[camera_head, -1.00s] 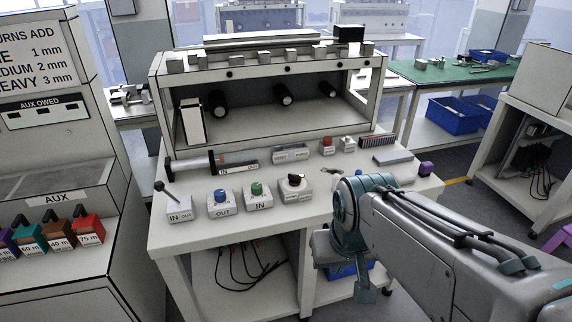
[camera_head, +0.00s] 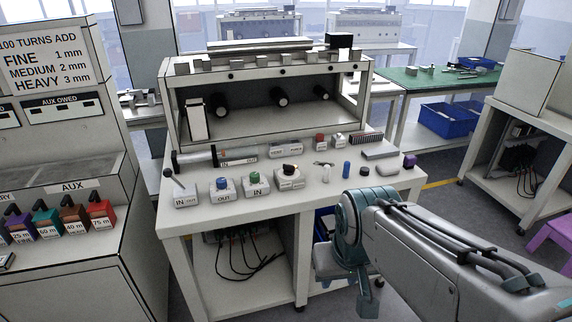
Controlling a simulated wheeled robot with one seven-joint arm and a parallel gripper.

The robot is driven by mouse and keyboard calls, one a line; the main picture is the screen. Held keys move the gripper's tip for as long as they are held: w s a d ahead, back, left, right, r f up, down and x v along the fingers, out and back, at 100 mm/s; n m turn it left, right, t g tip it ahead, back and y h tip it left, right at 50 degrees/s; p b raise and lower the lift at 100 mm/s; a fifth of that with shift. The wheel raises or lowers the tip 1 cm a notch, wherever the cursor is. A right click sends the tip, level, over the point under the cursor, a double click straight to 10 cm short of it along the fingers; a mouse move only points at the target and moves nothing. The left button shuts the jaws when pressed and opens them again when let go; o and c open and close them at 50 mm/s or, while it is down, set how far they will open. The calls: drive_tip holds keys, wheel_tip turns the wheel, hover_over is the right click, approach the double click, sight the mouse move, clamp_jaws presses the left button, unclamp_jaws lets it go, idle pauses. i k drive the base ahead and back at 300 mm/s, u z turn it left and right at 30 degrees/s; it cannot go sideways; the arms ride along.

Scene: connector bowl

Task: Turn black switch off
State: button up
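My arm comes in from the lower right. My gripper (camera_head: 368,300) hangs low in front of the bench, apart from all the controls; its fingers are not clear.
A shelf unit (camera_head: 270,125) stands at the back of the bench. A red-knobbed box (camera_head: 320,141), a blue cylinder (camera_head: 346,168) and a purple piece (camera_head: 410,161) lie to the right. The AUX cabinet (camera_head: 60,165) stands at the left.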

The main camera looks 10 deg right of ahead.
sight(288, 170)
drive_tip(key=z, duration=0.5)
drive_tip(key=i, duration=1.05)
drive_tip(key=u, duration=0.8)
